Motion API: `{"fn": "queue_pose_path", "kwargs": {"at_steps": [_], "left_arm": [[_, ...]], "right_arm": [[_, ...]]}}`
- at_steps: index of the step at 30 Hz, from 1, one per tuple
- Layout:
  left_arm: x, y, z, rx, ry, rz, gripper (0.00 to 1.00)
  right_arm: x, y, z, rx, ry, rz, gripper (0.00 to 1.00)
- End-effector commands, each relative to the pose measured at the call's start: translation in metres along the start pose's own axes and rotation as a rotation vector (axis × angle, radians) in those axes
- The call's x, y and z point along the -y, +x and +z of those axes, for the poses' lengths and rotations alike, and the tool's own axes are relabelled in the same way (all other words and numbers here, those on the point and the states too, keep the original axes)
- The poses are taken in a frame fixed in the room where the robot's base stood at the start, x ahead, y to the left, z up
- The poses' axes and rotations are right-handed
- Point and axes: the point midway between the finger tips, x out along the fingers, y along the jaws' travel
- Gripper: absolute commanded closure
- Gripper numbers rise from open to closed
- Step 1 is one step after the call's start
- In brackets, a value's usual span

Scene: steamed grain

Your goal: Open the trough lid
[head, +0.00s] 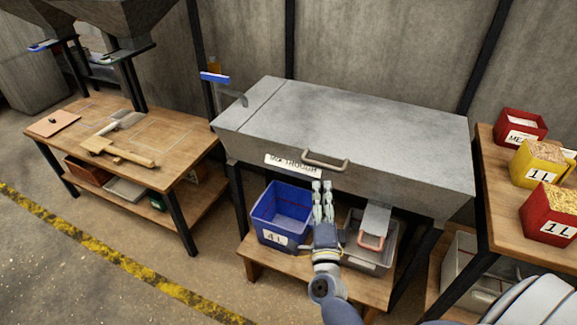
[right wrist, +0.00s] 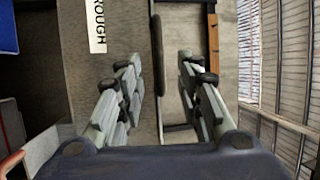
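The grey metal trough (head: 450,197) stands in the middle of the head view with its flat lid (head: 350,122) down. A bar handle (head: 325,163) is on the lid's front edge, beside a white trough label (head: 292,165) on the front. My right gripper (head: 322,184) is just below the handle with its fingers pointing up at it. In the right wrist view my right gripper (right wrist: 158,75) is open, its two fingers apart. A dark bar, likely the handle, shows between them; I see no grip on it. My left gripper is not in view.
Below the trough, a blue bin (head: 281,211) and a grey bin (head: 352,255) with a scoop (head: 375,222) sit on a wooden shelf. A work table (head: 185,135) stands left. A right-hand table (head: 500,205) holds red and yellow bins. The space above the lid looks clear.

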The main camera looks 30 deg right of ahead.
Motion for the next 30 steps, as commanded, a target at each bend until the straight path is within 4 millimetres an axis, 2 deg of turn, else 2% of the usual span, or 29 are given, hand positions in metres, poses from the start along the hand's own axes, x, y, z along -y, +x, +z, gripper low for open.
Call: {"fn": "queue_pose_path", "kwargs": {"at_steps": [8,16,21,30], "left_arm": [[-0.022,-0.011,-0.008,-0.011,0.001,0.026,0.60],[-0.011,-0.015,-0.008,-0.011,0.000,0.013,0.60],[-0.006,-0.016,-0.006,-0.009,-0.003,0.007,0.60],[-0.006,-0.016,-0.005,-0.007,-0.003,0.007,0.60]], "right_arm": [[0.003,0.047,0.001,0.002,-0.003,-0.003,0.67],[0.001,0.091,0.002,0.004,-0.004,-0.001,0.67],[0.000,0.103,0.002,0.004,-0.005,0.001,0.67],[-0.001,0.104,0.002,0.004,-0.004,0.002,0.67]]}}
